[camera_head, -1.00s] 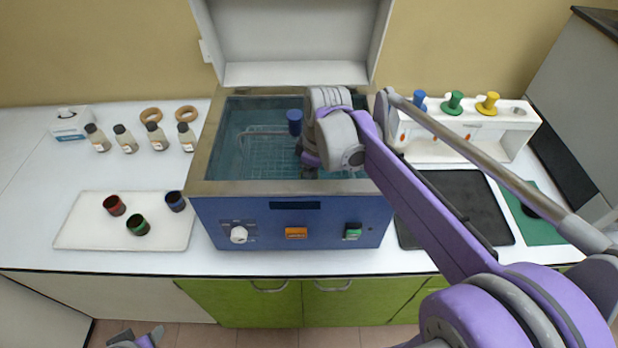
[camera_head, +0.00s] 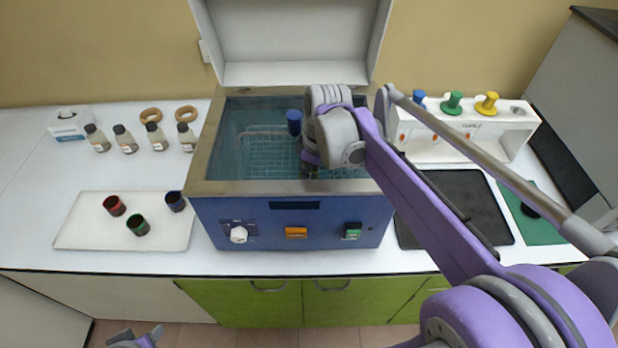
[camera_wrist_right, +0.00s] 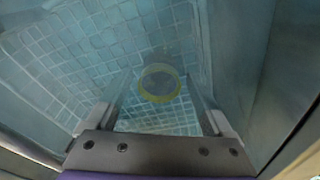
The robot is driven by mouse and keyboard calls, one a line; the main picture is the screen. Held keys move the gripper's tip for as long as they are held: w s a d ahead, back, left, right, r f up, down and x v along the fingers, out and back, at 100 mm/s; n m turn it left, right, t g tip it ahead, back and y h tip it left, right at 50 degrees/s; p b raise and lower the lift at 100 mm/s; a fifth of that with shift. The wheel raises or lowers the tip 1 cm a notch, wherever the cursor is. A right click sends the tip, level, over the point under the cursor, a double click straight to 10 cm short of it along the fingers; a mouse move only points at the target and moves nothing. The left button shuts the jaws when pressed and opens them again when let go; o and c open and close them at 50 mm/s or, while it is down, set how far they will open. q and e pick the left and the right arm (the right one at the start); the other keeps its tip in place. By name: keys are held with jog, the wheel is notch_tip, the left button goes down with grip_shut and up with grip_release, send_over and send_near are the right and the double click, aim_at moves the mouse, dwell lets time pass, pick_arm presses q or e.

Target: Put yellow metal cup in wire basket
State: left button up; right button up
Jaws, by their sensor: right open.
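The yellow metal cup (camera_wrist_right: 160,97) shows in the right wrist view as a round yellow rim under the bath water, over the pale wire grid. The wire basket (camera_head: 268,152) sits inside the water bath, and its mesh shows in the right wrist view (camera_wrist_right: 95,45). My right gripper (camera_wrist_right: 159,76) is open, with its fingers on either side of the cup in that view; contact cannot be told. In the head view my right wrist hides the cup. My left gripper (camera_head: 138,338) is partly in view at the bottom left, away from the bench.
The blue bath (camera_head: 290,228) has an open lid (camera_head: 295,40) behind it. A blue cylinder (camera_head: 294,122) stands by my right wrist. A white tray (camera_head: 90,235) holds red, green and blue cups. Bottles (camera_head: 125,140) and a knobbed rack (camera_head: 465,140) flank the bath.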

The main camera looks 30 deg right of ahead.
notch_tip(320, 180, up, 11)
jog(key=s+d, duration=0.1)
jog(key=shift+s+r+p, duration=0.15)
jog(key=shift+s+p, duration=0.05)
jog(key=shift+p, duration=0.1)
dwell(1.2)
